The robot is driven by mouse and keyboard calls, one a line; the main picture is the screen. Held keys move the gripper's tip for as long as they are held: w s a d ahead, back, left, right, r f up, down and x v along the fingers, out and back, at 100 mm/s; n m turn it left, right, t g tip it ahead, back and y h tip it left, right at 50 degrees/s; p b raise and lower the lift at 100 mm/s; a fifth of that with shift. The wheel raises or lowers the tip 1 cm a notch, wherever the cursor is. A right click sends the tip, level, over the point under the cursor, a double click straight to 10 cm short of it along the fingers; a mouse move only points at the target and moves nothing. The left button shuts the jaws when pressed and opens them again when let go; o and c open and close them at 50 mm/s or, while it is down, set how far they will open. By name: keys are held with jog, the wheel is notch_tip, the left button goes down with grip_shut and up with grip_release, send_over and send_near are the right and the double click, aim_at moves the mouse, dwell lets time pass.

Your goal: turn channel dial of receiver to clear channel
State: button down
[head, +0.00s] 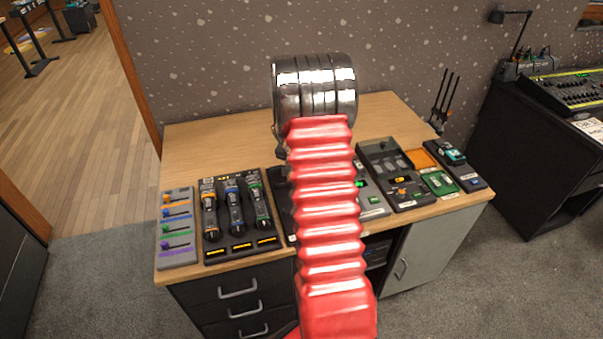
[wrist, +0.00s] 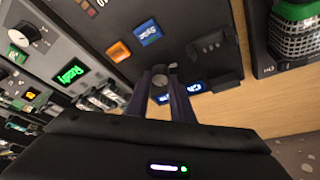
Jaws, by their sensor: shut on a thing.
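The receiver (wrist: 213,20) is a dark panel in the wrist view, with an orange button, a blue lit button and a small lit blue display (wrist: 194,88). In the head view only a dark strip of it (head: 283,212) shows beside my red arm. My gripper (wrist: 161,84) reaches down to the receiver's lower part, its fingers shut on a small dark dial (wrist: 161,72) beside the display. The fingers hide most of the dial, and its setting cannot be read. The display's text is partly covered and unclear. The gripper is hidden in the head view.
A rack of three microphones (head: 240,247) stands left of the receiver, close by. A grey unit (head: 374,208) with a green screen is on its other side. A fader panel (head: 178,254) and more control boxes (head: 394,170) line the wooden desk (head: 195,142). The desk's back is clear.

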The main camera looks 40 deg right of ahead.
jog(key=m, duration=0.1)
jog(key=m+g, duration=0.1)
jog(key=m, duration=0.2)
jog(key=shift+w+a+f+g, duration=0.1)
jog(key=shift+w+a+g, duration=0.2)
jog(key=shift+w, duration=0.1)
jog(key=shift+m+g, duration=0.4)
jog(key=shift+m, duration=0.9)
jog(key=shift+w, duration=0.1)
jog(key=c, duration=1.8)
grip_release()
jog(key=shift+d, duration=0.1)
jog(key=shift+o, duration=1.2)
jog(key=shift+d, duration=0.1)
jog(key=shift+r, duration=0.2)
jog(key=v, duration=1.3)
jog(key=shift+a, duration=0.25)
